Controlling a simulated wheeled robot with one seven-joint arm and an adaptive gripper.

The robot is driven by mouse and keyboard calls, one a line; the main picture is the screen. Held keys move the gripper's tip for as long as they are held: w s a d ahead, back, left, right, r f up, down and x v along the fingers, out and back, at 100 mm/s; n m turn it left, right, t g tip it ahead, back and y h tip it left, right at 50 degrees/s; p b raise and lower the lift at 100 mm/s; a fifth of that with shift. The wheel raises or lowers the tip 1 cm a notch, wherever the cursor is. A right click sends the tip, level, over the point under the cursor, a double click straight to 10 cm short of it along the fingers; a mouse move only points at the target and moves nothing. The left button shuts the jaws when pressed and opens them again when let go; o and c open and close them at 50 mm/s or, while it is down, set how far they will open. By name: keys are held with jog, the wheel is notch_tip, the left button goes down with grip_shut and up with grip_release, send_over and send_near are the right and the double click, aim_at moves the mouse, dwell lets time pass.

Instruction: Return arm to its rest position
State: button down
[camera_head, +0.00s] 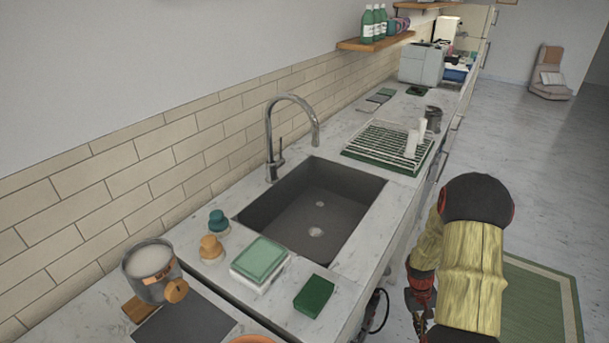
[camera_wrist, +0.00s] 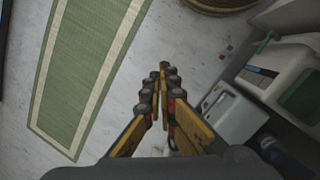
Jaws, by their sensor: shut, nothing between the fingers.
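My arm (camera_head: 475,250) is folded at the right of the head view, off the counter's front edge and above the floor. My gripper (camera_wrist: 163,85) shows in the wrist view with its fingers together at the tips and nothing between them. It points down over the pale floor. In the head view only a small part of my gripper (camera_head: 417,300) shows beside the lower arm, close to the counter front; its tips are hard to make out there.
The counter holds a sink (camera_head: 315,210), a dish rack (camera_head: 388,143), a green sponge (camera_head: 314,295) and a pot (camera_head: 150,268). A green mat (camera_head: 535,300) lies on the floor at right; it also shows in the wrist view (camera_wrist: 85,65). Bins (camera_wrist: 235,115) stand right of my gripper.

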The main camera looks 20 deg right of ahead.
jog(key=s+a+r+n+t+p, duration=0.1)
jog(key=s+a+r+t, duration=0.2)
jog(key=a+r, duration=0.7)
jog(key=s+a+r+n+t+y+p, duration=0.1)
jog(key=s+a+r, duration=0.3)
jog(key=a+r, duration=0.7)
jog(key=s+a+r+n+t+p, duration=0.1)
jog(key=a+r, duration=1)
jog(key=r, duration=1.4)
jog(key=s+t+p, duration=0.1)
jog(key=s+t, duration=0.1)
jog(key=t, duration=0.1)
jog(key=shift+s+r+t+p, duration=0.3)
jog(key=shift+s+r, duration=0.05)
jog(key=shift+r, duration=0.05)
jog(key=shift+f, duration=0.15)
